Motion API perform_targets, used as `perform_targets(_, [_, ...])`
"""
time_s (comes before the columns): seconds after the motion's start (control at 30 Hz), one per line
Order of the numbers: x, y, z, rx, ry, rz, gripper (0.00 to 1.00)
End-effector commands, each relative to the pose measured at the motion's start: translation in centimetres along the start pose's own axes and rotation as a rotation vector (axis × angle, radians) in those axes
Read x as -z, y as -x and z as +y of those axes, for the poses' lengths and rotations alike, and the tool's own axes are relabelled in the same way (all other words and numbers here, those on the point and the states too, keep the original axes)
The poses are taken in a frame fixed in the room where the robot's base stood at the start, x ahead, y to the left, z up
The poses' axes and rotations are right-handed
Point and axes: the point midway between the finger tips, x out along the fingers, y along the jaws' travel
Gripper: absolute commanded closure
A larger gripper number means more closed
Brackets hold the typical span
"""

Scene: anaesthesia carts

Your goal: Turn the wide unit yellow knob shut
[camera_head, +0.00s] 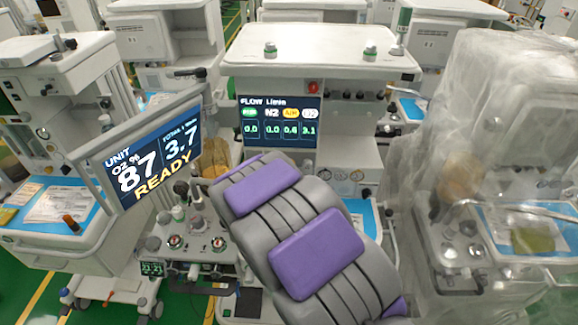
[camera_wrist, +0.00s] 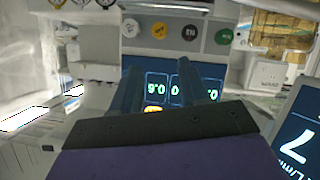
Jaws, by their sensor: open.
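The wide unit (camera_head: 318,58) stands in the centre of the head view, with a broad white top and a flow screen (camera_head: 280,121). The screen reads 0.0, 0.0, 0.6 and 3.1, with a yellow label over 0.6. In the wrist view, upside down, the yellow knob (camera_wrist: 158,30) sits in a row between a white knob (camera_wrist: 130,28) and a black knob (camera_wrist: 190,33); a green knob (camera_wrist: 223,37) is at the end. My gripper (camera_wrist: 169,80) is open and empty, its fingers in front of the screen and short of the knobs. My arm hides the knob row in the head view.
A tilted READY monitor (camera_head: 151,150) stands close left of my arm; its edge also shows in the wrist view (camera_wrist: 297,135). A plastic-draped cart (camera_head: 500,130) is at right, another cart (camera_head: 60,110) at left. Dark knobs (camera_head: 352,95) sit beside the flow screen.

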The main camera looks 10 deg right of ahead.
Motion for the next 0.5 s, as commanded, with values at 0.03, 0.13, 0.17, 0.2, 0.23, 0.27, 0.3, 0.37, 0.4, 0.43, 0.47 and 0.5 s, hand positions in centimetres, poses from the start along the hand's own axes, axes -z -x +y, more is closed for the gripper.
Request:
perform_targets(0.03, [-0.2,-0.7,0.1,-0.002,-0.001,-0.002,0.56])
perform_targets(0.13, [-0.1,-2.4,0.0,-0.003,-0.003,-0.001,0.56])
perform_targets(0.17, [-0.1,-2.9,-0.1,-0.002,-0.003,0.000,0.56])
perform_targets(0.2, [-0.1,-3.7,-0.1,-0.003,-0.002,0.001,0.56])
perform_targets(0.23, [-0.1,-4.3,-0.1,-0.003,-0.001,0.000,0.56])
perform_targets(0.27, [-0.2,-4.9,-0.2,-0.003,0.000,-0.001,0.56])
perform_targets(0.3, [-0.2,-5.7,-0.2,-0.003,-0.001,0.000,0.56])
perform_targets(0.37, [-0.1,-6.8,-0.2,-0.002,-0.002,0.001,0.56])
perform_targets(0.4, [-0.1,-7.6,-0.2,-0.003,-0.002,0.000,0.56])
perform_targets(0.43, [-0.1,-8.1,-0.2,-0.002,-0.001,-0.001,0.56])
perform_targets(0.47, [-0.1,-8.7,-0.2,-0.001,0.000,-0.001,0.56])
perform_targets(0.5, [-0.1,-9.4,-0.2,-0.001,-0.001,-0.001,0.56])
